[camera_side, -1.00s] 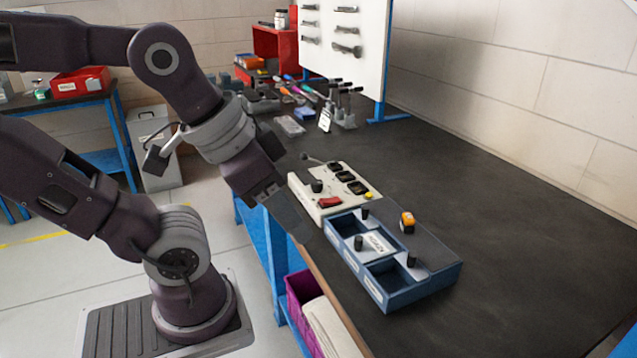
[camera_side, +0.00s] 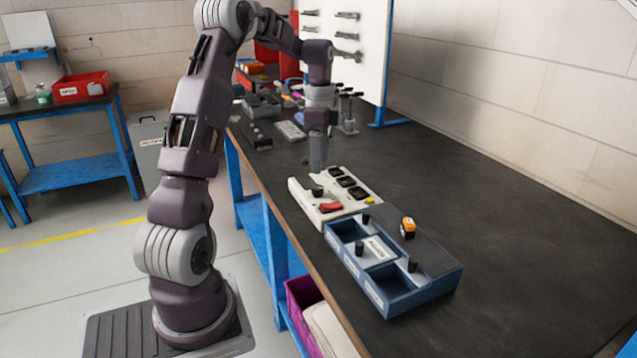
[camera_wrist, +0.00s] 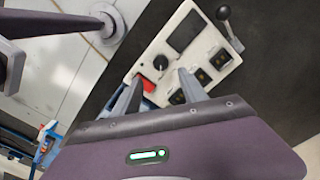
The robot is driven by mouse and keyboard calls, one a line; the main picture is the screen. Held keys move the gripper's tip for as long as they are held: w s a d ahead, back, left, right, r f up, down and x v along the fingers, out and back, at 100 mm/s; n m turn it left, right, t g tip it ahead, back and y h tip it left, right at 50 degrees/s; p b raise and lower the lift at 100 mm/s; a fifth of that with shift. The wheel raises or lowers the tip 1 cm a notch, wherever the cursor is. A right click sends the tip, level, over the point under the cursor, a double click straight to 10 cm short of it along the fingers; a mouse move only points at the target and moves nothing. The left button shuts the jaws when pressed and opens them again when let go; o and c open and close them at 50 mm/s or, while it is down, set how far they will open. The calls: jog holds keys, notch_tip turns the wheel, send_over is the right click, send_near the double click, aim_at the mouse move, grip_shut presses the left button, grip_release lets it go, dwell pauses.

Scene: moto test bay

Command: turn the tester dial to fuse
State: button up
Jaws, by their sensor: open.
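The tester is a cream panel (camera_side: 333,208) on the bench, with a black dial (camera_side: 317,193), a red switch (camera_side: 330,208) and several black sockets. My gripper (camera_side: 317,170) points straight down just above the dial's end of the panel, apart from it. In the wrist view the dial (camera_wrist: 160,62) shows as a round black knob, between and beyond the tips of my open, empty gripper (camera_wrist: 158,84). The red switch (camera_wrist: 146,84) lies near the left finger. The dial's pointer direction and markings are too small to read.
A metal lever (camera_wrist: 226,20) stands up at the tester's far end. A blue tray (camera_side: 385,300) with black knobs and an orange block (camera_side: 407,228) stands close in front of the tester. Tools lie behind near the white board (camera_side: 366,90). The bench at right is clear.

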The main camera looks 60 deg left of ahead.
aim_at(319, 187)
notch_tip(319, 187, down, 8)
jog(key=shift+a+r, duration=0.15)
jog(key=shift+r, duration=0.1)
grip_shut()
